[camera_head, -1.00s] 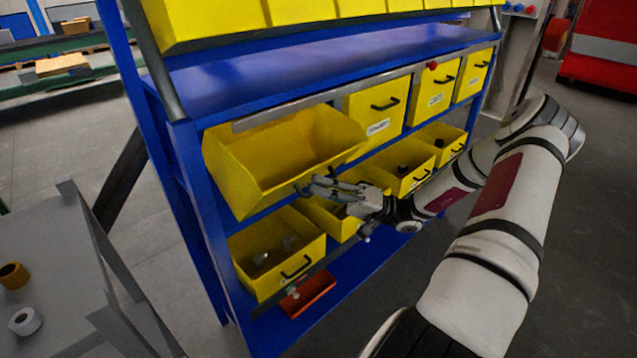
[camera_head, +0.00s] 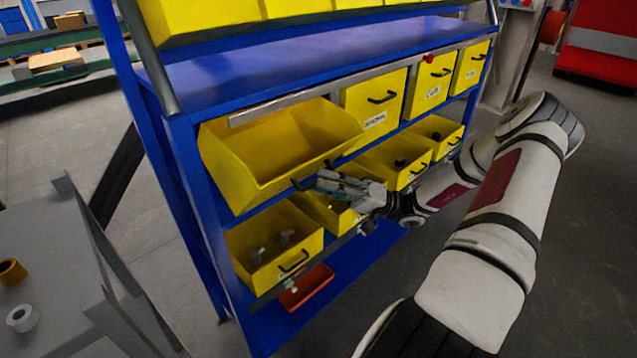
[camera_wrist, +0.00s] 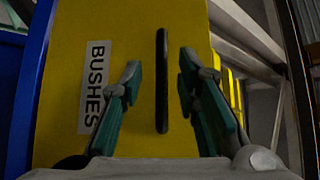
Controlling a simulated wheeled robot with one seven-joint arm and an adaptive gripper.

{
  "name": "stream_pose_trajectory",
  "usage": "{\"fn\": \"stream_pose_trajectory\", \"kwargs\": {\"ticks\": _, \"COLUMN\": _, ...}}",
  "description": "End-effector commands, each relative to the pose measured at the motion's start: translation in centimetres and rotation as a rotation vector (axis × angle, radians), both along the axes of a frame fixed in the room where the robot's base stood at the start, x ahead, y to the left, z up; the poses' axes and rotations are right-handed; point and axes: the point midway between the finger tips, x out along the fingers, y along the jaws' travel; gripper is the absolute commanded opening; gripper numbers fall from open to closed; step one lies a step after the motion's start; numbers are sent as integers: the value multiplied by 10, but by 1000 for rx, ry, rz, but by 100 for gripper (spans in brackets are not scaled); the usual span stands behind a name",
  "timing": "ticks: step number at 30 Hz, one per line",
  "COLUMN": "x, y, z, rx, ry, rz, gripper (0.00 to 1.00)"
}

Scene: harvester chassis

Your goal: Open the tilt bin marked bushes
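The yellow tilt bin (camera_head: 270,150) is tipped far open at the left end of the rack's upper bin row, and its inside looks empty. In the wrist view its front (camera_wrist: 70,120) carries a white label (camera_wrist: 95,86) reading BUSHES. Its black bar handle (camera_wrist: 162,80) stands between the two fingers of my gripper (camera_wrist: 160,88), with a gap on each side. In the head view my gripper (camera_head: 325,184) is just right of the handle (camera_head: 309,179). The gripper is open and holds nothing.
More closed yellow tilt bins (camera_head: 374,105) sit to the right in the same row. Open yellow bins (camera_head: 275,250) with small parts stand below. A red tray (camera_head: 306,288) lies on the bottom shelf. A grey table (camera_head: 70,290) with two rings is at the left.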

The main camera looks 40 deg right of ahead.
Motion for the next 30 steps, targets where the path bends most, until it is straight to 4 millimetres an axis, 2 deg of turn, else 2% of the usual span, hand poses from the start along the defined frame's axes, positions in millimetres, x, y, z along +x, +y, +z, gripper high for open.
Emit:
{"fn": "stream_pose_trajectory", "kwargs": {"ticks": 9, "x": -36, "y": -48, "z": -27, "rx": -2, "ry": 0, "rz": -4, "gripper": 30}}
{"fn": "stream_pose_trajectory", "kwargs": {"ticks": 15, "x": -51, "y": -68, "z": -38, "rx": -2, "ry": 0, "rz": -2, "gripper": 30}}
{"fn": "stream_pose_trajectory", "kwargs": {"ticks": 30, "x": -57, "y": -75, "z": -42, "rx": -2, "ry": 1, "rz": 0, "gripper": 30}}
